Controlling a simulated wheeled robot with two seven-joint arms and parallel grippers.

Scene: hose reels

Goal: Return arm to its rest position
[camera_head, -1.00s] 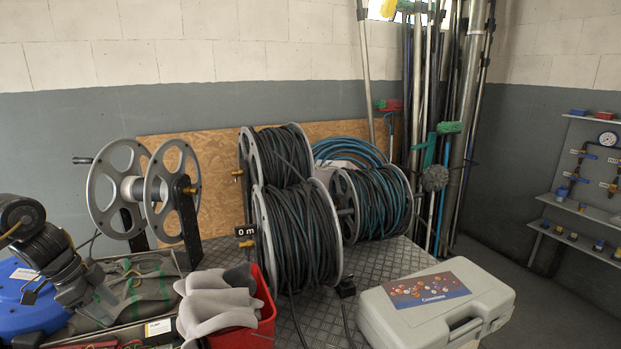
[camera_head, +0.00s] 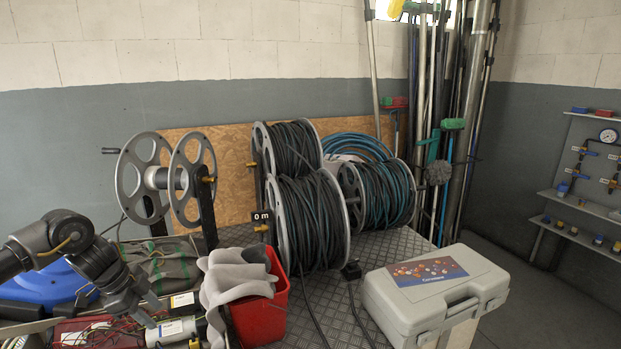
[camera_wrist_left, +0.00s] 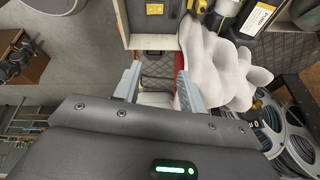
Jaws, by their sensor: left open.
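My left arm (camera_head: 88,258) comes in from the left in the head view. It reaches over a low tray of small parts. Its gripper (camera_head: 148,308) points down to the right, left of the red bucket (camera_head: 262,312). In the left wrist view the two fingers of my left gripper (camera_wrist_left: 155,82) stand apart with nothing between them. Pale grey wavy material (camera_wrist_left: 222,68) lies just to the right of the fingers there. My right gripper is not in view.
An empty grey reel (camera_head: 135,180) and hose-filled reels (camera_head: 312,222) stand at the back of the metal-plate table (camera_head: 335,300). A grey case (camera_head: 435,290) sits at the right. A blue object (camera_head: 45,285) lies beneath my left arm. Poles lean in the corner.

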